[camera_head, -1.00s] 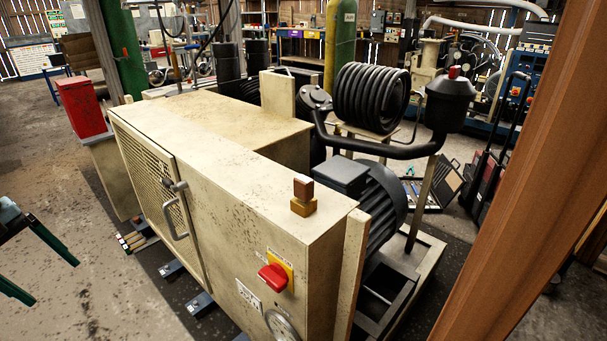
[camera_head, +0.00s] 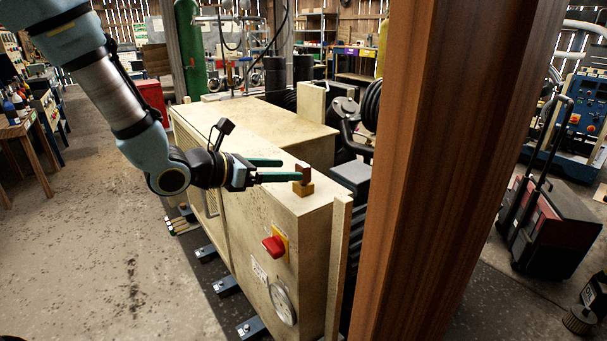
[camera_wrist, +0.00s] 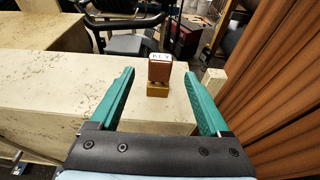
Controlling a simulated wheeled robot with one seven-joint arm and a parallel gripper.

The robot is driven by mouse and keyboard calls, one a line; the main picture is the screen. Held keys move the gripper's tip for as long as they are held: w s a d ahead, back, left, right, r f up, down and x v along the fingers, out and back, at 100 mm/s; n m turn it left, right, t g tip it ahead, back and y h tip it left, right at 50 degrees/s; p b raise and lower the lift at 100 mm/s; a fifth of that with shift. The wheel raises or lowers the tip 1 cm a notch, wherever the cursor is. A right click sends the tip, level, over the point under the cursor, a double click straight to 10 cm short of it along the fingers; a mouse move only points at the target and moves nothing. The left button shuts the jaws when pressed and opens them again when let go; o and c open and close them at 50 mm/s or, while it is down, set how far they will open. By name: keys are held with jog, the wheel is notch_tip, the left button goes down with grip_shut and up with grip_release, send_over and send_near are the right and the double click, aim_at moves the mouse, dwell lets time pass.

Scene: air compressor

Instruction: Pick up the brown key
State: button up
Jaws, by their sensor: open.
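The brown key (camera_head: 303,171) is a small brown block standing upright on a yellow-tan base (camera_head: 303,189) on top of the beige compressor cabinet. In the wrist view the brown key (camera_wrist: 160,69) has a white label on its top reading "KEY", and it sits on the base (camera_wrist: 158,89). My gripper (camera_head: 291,169) reaches in from the left just above the cabinet top, its green fingers spread and pointing toward the key. In the wrist view my gripper (camera_wrist: 160,80) is open and empty, and the key appears between and beyond the fingertips.
The beige cabinet (camera_head: 250,215) carries a red switch (camera_head: 274,246) and a gauge (camera_head: 283,304) on its front. A tall brown wooden post (camera_head: 440,180) stands close on the right. Concrete floor (camera_head: 110,230) lies open on the left.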

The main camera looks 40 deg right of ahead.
aim_at(298, 170)
jog(key=x, duration=0.4)
jog(key=shift+p, duration=0.3)
jog(key=x, duration=0.1)
jog(key=p+x, duration=0.2)
jog(key=x, duration=0.1)
jog(key=shift+s+d+r, duration=0.1)
jog(key=shift+d+r, duration=0.15)
jog(key=shift+r, duration=0.05)
jog(key=shift+d+f, duration=0.25)
jog(key=shift+d, duration=0.2)
grip_shut()
